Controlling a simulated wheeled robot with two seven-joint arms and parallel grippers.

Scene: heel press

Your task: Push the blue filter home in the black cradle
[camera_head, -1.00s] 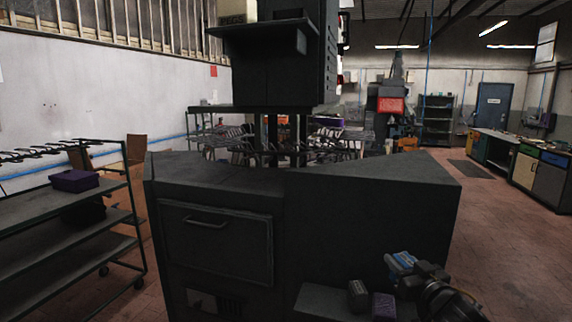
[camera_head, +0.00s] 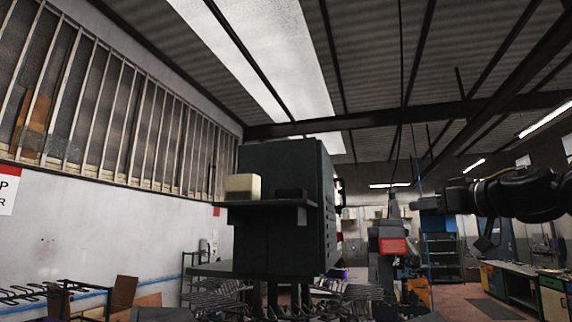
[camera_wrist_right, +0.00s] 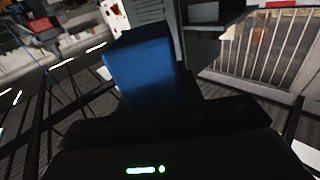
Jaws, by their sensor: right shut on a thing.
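My right gripper (camera_head: 447,198) is raised at the right of the head view, shut on the blue filter (camera_head: 430,203). The filter points left, toward the dark machine, with clear air between them. In the right wrist view the filter (camera_wrist_right: 145,72) stands out from the dark jaws, and its gripped end is hidden. A low black block (camera_head: 291,194), which looks like the black cradle, sits on the machine's shelf; its inside cannot be made out. My left gripper is out of view.
The dark machine head (camera_head: 280,165) stands at centre with a shelf (camera_head: 262,206) on its front. A cream box (camera_head: 243,186) sits left of the black block. Wire racks (camera_head: 345,300) are below. A red-fronted machine (camera_head: 393,246) stands behind.

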